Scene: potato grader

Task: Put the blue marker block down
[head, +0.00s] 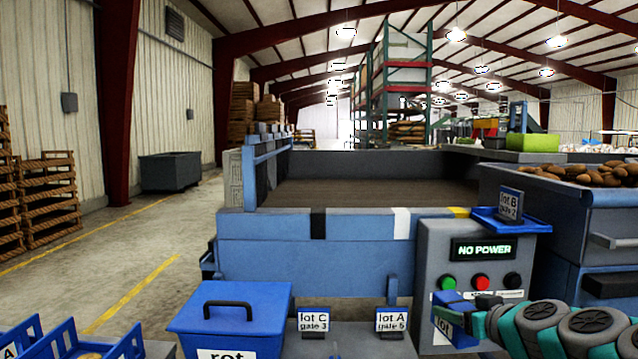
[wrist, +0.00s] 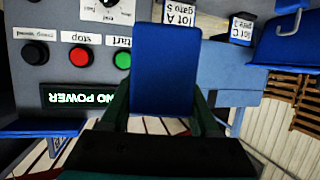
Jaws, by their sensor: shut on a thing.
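The blue marker block (wrist: 165,65) fills the middle of the wrist view, its plain blue face toward the camera. My gripper (wrist: 163,105) is shut on it, one finger along each side. In the head view my gripper (head: 465,318) is at the lower right, in front of the grey control panel (head: 430,263). Part of a blue piece with a white label reading "lot" shows beside it, mostly hidden. Whether the block touches anything beneath it cannot be seen.
Marker blocks labelled lot C (head: 314,322) and lot A (head: 391,322) stand on the grey ledge left of my gripper. A lot B marker (head: 510,204) stands on a blue tray (head: 489,221) above the panel. A blue lidded rot bin (head: 229,312) is further left. The panel display (head: 482,249) reads NO POWER.

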